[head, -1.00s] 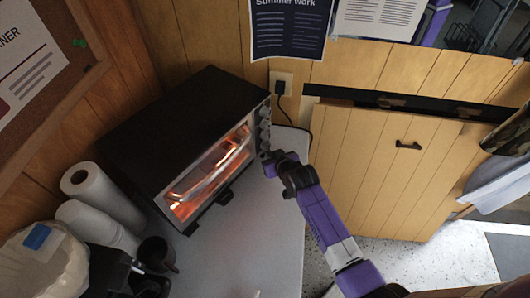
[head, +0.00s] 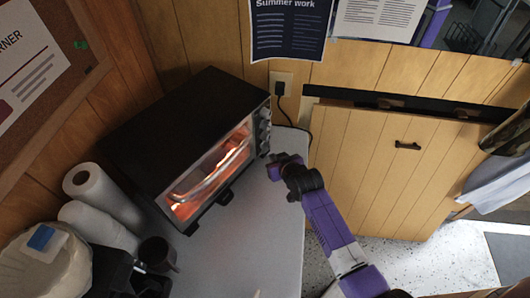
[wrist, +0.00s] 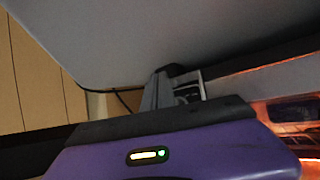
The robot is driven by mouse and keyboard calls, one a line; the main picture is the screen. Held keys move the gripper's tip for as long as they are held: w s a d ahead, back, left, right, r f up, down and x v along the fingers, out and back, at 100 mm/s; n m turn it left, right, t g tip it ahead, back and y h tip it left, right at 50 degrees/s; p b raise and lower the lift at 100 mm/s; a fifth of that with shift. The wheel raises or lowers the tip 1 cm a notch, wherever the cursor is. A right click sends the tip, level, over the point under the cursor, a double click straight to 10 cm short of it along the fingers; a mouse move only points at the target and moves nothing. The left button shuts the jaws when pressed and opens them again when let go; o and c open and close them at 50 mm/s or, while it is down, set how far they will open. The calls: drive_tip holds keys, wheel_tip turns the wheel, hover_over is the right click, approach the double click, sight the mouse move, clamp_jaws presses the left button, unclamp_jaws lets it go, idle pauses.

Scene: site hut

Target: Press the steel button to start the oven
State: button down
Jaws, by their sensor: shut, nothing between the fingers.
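The oven (head: 185,120) is a black toaster oven on a grey counter, with its glass door glowing orange inside. Its control panel (head: 262,128), at the door's right edge, carries a column of small round controls. The steel button cannot be told apart from the knobs at this size. My gripper (head: 273,162) is shut and empty, just off the lower end of the panel, with a small gap showing. In the wrist view, my gripper's fingers (wrist: 176,88) are together, and the glowing oven door (wrist: 295,112) is at the right.
The grey counter (head: 245,235) is clear in front of the oven. Paper rolls (head: 100,190) and a dark mug (head: 157,253) stand to the left. A plug and cord sit in the wall outlet (head: 281,84) behind. A wooden panel with a black handle (head: 408,145) is at right.

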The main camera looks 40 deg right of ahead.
drive_tip(key=shift+s+d+p, duration=0.2)
drive_tip(key=shift+s+p, duration=0.15)
drive_tip(key=shift+s, duration=0.9)
drive_tip(key=shift+s+d+p, duration=0.2)
drive_tip(key=shift+s+p, duration=0.15)
drive_tip(key=shift+s, duration=0.85)
